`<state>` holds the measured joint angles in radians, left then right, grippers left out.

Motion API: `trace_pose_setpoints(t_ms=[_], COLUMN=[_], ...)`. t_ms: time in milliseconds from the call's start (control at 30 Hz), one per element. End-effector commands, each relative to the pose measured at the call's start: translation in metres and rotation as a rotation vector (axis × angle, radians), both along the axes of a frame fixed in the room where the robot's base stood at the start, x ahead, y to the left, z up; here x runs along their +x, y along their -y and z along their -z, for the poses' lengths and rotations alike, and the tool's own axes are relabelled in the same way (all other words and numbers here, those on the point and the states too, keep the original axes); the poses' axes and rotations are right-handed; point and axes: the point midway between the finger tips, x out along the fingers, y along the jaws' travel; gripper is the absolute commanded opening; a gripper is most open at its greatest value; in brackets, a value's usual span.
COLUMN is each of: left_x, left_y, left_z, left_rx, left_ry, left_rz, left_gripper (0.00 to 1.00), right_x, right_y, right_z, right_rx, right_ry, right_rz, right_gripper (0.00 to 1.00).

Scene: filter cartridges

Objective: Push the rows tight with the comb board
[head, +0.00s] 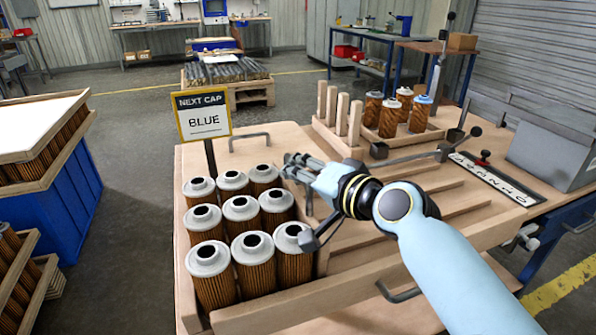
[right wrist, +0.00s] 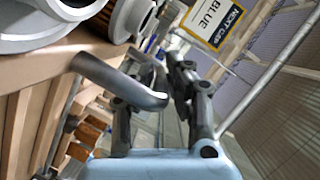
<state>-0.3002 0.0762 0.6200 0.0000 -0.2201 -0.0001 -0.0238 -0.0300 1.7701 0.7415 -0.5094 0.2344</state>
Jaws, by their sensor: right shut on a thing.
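My right gripper (head: 302,168) is over the right edge of the block of filter cartridges (head: 240,208), with its arm coming in from the right. In the right wrist view my gripper (right wrist: 172,75) is shut beside a curved dark grey handle (right wrist: 125,80) fixed to a wooden edge; the fingers hide the exact grip. The cartridges have white caps and brown pleated sides and stand upright in three rows, close together. Slatted wood (head: 440,203) lies right of them; I cannot tell for sure whether it is the comb board. My left gripper is not in view.
A sign reading NEXT CAP BLUE (head: 202,112) stands behind the cartridges. Wooden posts (head: 343,113) and several more cartridges (head: 389,118) stand at the back. A grey box (head: 553,155) is at the right. A blue crate (head: 60,208) stands apart at the left.

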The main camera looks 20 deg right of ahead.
Motion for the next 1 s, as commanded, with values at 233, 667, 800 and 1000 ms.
trace_pose_setpoints(t_ms=[233,667,800,1000], left_x=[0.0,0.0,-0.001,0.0], left_y=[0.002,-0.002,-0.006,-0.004], left_z=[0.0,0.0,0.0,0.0], left_rx=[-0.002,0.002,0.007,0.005], left_ry=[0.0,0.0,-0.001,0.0], left_rz=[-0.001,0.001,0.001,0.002], left_gripper=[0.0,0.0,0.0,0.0], right_x=[-0.001,0.0,-0.003,-0.031], right_y=[0.0,0.0,0.001,0.011], right_z=[0.002,0.001,0.0,-0.005], right_rx=[0.001,0.001,0.0,-0.003], right_ry=[-0.004,-0.002,-0.001,-0.001], right_rz=[-0.001,0.0,0.001,0.0], right_gripper=[0.0,0.36,0.36,0.36])
